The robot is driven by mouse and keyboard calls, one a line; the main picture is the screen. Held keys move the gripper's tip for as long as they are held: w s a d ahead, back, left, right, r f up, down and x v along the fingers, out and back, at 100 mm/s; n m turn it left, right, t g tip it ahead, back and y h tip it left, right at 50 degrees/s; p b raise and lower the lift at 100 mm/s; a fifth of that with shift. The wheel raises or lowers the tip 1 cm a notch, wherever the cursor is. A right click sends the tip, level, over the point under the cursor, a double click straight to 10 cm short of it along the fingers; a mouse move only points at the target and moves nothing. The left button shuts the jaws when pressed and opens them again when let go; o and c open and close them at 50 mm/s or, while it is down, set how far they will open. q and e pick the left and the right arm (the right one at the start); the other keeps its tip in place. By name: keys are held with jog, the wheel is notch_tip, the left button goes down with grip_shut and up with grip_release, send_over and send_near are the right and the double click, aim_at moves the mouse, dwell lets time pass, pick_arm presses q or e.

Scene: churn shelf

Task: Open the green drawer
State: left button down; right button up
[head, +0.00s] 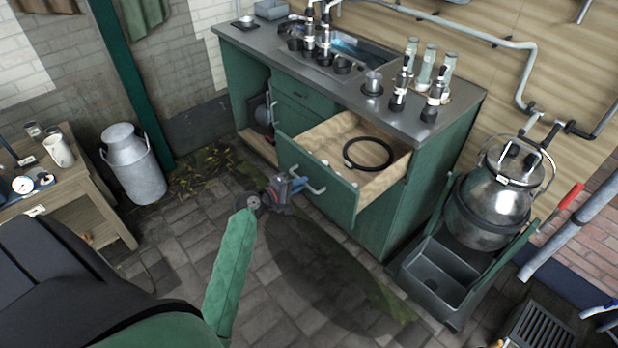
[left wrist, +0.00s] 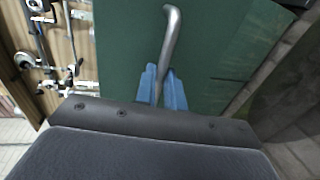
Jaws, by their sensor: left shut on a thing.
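The green drawer (head: 318,187) is in the green cabinet with the metal top, in the head view. It is pulled out, and a black hose ring lies on its wooden floor. My left gripper (head: 297,186) is at the drawer front, with its blue fingers shut on the drawer's metal handle (head: 312,187). In the left wrist view the blue fingers (left wrist: 164,90) close around the handle bar (left wrist: 172,35), in front of the green drawer face (left wrist: 125,50). My right gripper is not clearly in view.
The metal worktop (head: 335,88) holds a sink, bottles and fittings. A steel churn (head: 497,195) stands above a grey basin (head: 440,275) at right. A milk can (head: 135,165) and a wooden table (head: 75,175) stand at left. The paved floor before the drawer is clear.

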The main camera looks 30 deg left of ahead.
pick_arm(q)
jog(key=shift+s+a, duration=0.15)
jog(key=shift+s, duration=0.2)
pick_arm(e)
jog(key=shift+f, duration=0.1)
jog(key=shift+w, duration=0.1)
pick_arm(q)
jog(key=c, duration=1.5)
grip_release()
